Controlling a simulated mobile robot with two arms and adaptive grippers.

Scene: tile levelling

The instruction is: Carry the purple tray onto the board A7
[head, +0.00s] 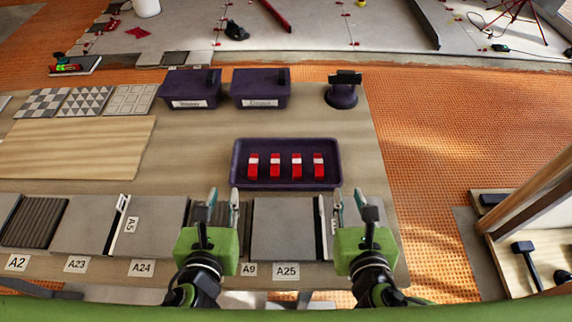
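The purple tray (286,184) lies flat on the wooden table in the head view, right of the middle. It holds several red wedges with white bands, standing in a row. My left gripper (224,203) is open and empty, just in front of the tray's left end. My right gripper (349,203) is open and empty, just in front of the tray's right end. Neither appears to touch the tray. I can read no A7 label. A plain light wooden board (76,148) lies at the left of the table; its label, if any, does not show.
Two dark purple bins (190,89) stand behind the tray, with a dark round-based holder (342,92) to their right. Patterned tiles (84,102) lie at the back left. Labelled grey tiles (286,229) line the front edge. Bare table lies between the board and the tray.

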